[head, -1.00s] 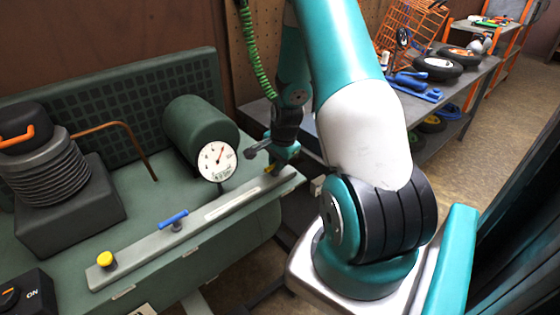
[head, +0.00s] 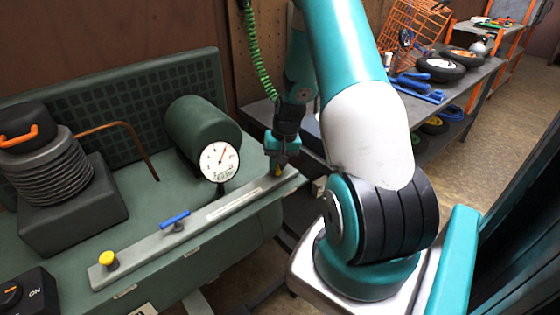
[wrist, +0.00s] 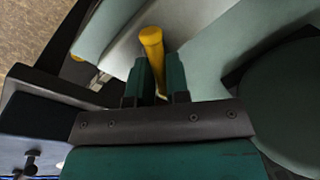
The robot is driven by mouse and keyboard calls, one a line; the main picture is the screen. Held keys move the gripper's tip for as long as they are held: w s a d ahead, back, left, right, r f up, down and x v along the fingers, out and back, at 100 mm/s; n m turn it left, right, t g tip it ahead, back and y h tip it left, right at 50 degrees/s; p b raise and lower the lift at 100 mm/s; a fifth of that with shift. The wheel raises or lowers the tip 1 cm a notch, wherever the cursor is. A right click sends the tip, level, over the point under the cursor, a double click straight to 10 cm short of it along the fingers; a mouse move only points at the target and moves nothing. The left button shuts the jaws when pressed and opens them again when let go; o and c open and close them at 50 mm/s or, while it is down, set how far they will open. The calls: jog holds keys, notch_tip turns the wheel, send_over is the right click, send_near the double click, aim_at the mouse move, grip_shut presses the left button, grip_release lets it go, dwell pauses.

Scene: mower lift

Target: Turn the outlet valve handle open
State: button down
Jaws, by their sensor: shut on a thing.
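The yellow valve handle (head: 278,173) is at the far right end of the grey rail, mostly hidden by my gripper in the head view. In the wrist view the yellow handle (wrist: 151,42) lies between the two teal fingers, its rounded end sticking out beyond them. My gripper (head: 280,165) points down at the rail end and is shut on this handle; it also shows in the wrist view (wrist: 155,80). The handle's pivot is hidden.
On the same rail are a blue handle (head: 175,216) and a yellow knob (head: 108,259). A round gauge (head: 220,161) and a dark green cylinder (head: 200,125) stand just left of my gripper. A grey workbench (head: 455,85) with wheels stands to the right.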

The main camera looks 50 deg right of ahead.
jog(key=n, duration=0.4)
jog(key=n+g, duration=0.1)
jog(key=shift+s+a+f+n+y, duration=0.2)
jog(key=shift+a+n+y, duration=0.1)
jog(key=shift+n+y, duration=0.1)
dwell(0.4)
jog(key=c, duration=1.1)
grip_release()
jog(key=shift+w, duration=0.1)
jog(key=shift+c, duration=0.2)
jog(key=shift+d+r, duration=0.1)
jog(key=shift+w+r, duration=0.1)
jog(key=shift+r, duration=0.2)
jog(key=w+b+v, duration=0.1)
jog(key=v, duration=1.5)
jog(key=shift+s+r, duration=0.45)
jog(key=shift+s, duration=0.05)
